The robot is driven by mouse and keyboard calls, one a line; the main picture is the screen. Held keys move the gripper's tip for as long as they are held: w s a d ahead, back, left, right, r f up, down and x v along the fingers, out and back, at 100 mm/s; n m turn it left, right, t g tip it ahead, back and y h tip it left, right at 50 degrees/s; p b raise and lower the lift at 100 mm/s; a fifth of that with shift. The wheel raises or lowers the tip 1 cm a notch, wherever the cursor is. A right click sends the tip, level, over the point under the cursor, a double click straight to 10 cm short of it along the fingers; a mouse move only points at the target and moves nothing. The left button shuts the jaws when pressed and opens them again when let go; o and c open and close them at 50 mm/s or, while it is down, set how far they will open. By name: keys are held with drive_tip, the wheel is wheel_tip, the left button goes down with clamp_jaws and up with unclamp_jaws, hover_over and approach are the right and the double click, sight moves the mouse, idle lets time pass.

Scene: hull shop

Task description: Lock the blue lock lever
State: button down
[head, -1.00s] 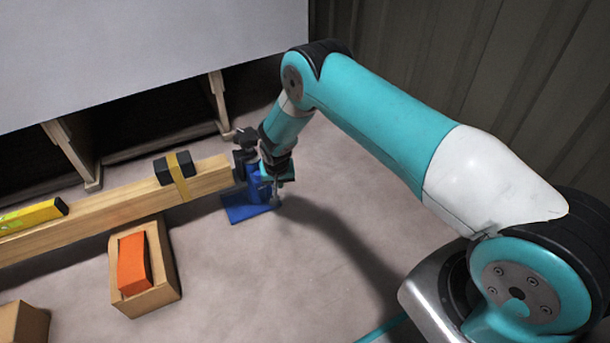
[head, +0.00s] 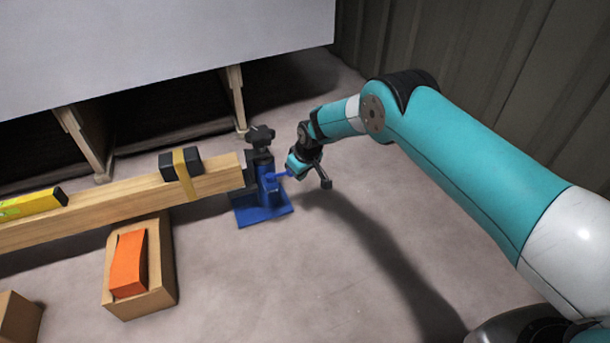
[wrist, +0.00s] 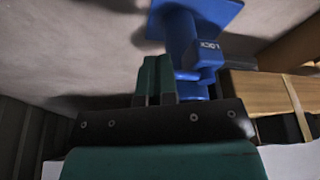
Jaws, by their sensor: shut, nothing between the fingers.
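The blue stand (head: 268,190) has a flat base plate on the floor and an upright post beside the end of the wooden beam. A thin blue lever (head: 281,175) sticks out from the post to the right. My gripper (head: 290,170) is at the right of the post, close to the lever's outer end; I cannot tell whether they touch. In the wrist view, my gripper's two teal fingers (wrist: 155,78) are together with nothing held. They are left of the blue post (wrist: 183,38) and a blue block with a lock label (wrist: 208,52).
The wooden beam (head: 130,205) runs left, with a black block under a yellow strap (head: 181,165) and a yellow level (head: 30,204). A dark knob (head: 260,135) tops the stand. A cardboard box (head: 160,265) holds an orange piece (head: 129,263). Floor right of the stand is clear.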

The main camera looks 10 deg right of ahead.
drive_tip(key=shift+a, duration=0.1)
drive_tip(key=shift+a+b, duration=0.3)
drive_tip(key=shift+a, duration=0.3)
drive_tip(key=s+d+r+p, duration=0.2)
drive_tip(key=r+p, duration=0.2)
drive_tip(key=r, duration=0.1)
drive_tip(key=s+d+r+p, duration=0.2)
drive_tip(key=d+r+p, duration=0.1)
drive_tip(key=r+p, duration=0.2)
drive_tip(key=shift+s+r, duration=0.2)
drive_tip(key=shift+s, duration=0.1)
drive_tip(key=shift+d+r, duration=0.1)
